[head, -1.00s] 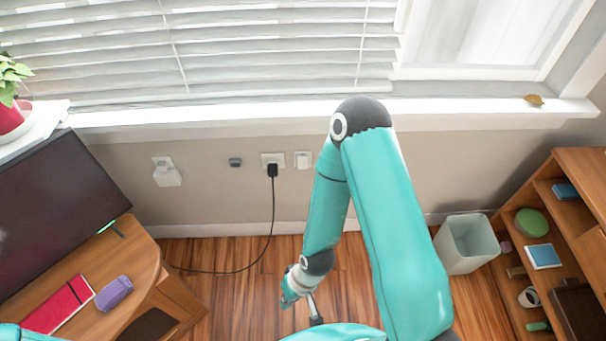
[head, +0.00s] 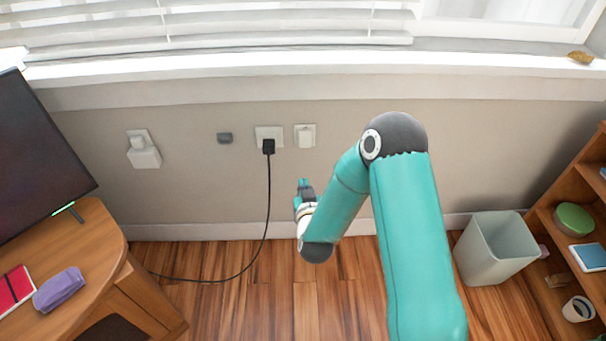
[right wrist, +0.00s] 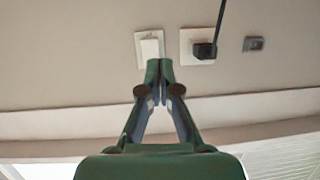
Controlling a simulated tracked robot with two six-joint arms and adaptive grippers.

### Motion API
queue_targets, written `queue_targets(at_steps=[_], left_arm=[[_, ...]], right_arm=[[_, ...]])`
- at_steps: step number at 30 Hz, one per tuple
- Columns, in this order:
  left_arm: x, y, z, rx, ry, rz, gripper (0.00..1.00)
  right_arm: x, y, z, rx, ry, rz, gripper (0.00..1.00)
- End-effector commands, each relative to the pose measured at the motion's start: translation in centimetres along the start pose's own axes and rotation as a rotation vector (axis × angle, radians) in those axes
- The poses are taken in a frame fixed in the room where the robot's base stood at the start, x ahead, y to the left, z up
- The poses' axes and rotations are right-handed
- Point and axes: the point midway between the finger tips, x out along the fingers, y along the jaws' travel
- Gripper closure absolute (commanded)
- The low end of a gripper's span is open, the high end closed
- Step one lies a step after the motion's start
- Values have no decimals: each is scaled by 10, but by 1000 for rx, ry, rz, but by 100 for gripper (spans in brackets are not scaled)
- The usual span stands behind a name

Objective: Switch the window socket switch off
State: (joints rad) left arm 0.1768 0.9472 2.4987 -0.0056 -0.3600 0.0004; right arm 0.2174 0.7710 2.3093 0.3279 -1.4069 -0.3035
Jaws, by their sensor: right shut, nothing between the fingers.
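A white wall switch (head: 305,136) with a raised rocker sits under the window, just right of a white socket (head: 266,133) with a black plug (head: 268,146) in it. My right gripper (head: 304,184) is below the switch in the head view, pointing at the wall. In the right wrist view, which shows the wall upside down, the closed fingertips (right wrist: 159,66) overlap the lower edge of the switch plate (right wrist: 149,47); I cannot tell whether they touch. The right gripper is shut and empty. My left gripper is not in view.
A black cord (head: 268,210) hangs from the plug to the floor. A small grey box (head: 224,138) and a white plug-in device (head: 143,152) are further left. A desk (head: 95,262) stands left, a bin (head: 497,250) and shelf (head: 560,250) right. The window sill (head: 300,66) juts out above.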

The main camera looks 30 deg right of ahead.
Motion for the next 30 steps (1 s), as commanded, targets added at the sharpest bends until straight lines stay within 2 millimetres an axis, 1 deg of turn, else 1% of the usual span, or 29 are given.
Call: queue_targets(at_steps=[1,3,9,16,20,23,26,30], left_arm=[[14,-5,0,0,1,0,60],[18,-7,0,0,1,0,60],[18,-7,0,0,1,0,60],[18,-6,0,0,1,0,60],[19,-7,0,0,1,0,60],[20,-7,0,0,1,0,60],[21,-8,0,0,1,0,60],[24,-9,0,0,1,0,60]], right_arm=[[6,6,3,-2,41,24,100],[8,11,-3,-8,79,48,100],[8,16,-11,-12,108,69,100],[9,15,-11,-11,106,67,100],[14,16,-11,-11,106,68,100],[23,16,-12,-10,107,68,100],[38,18,-13,-10,108,69,100],[66,20,-15,-10,108,69,100]])
